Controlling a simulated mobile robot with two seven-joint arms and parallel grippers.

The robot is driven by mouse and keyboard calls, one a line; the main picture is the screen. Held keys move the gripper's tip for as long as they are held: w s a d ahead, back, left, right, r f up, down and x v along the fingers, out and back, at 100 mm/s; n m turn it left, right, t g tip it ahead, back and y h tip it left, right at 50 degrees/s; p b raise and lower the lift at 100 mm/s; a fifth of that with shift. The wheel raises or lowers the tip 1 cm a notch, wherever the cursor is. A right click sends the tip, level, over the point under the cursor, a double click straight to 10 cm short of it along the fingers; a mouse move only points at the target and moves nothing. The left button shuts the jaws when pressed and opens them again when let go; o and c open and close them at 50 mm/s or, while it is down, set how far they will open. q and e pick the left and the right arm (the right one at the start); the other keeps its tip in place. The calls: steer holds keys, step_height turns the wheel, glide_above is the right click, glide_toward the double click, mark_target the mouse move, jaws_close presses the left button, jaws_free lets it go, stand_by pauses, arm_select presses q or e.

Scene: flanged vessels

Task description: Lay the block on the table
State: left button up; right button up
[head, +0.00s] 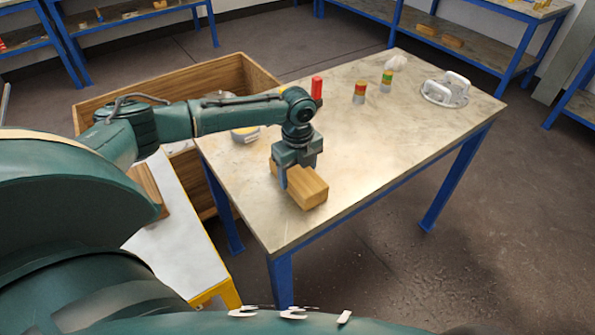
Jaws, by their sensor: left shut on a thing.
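The wooden block (310,190) is light brown and lies across the jaws of my left gripper (295,180). The gripper points down and is shut on the block, with one end sticking out toward the front and a small part showing behind at the left. The block is over the front left part of the stone-topped table (365,150); I cannot tell whether its underside touches the top. My right gripper is not in view.
A red piece (317,88), two striped stacks (360,92) (386,81) and a white flanged vessel (446,90) stand toward the back. A round grey object (245,133) sits at the left edge. The table's middle and right front are clear.

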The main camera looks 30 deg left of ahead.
mark_target(297, 170)
arm_select(q)
steer(key=o, duration=1.2)
steer(key=shift+f, duration=0.1)
step_height(297, 170, up, 12)
steer(key=shift+r, duration=0.15)
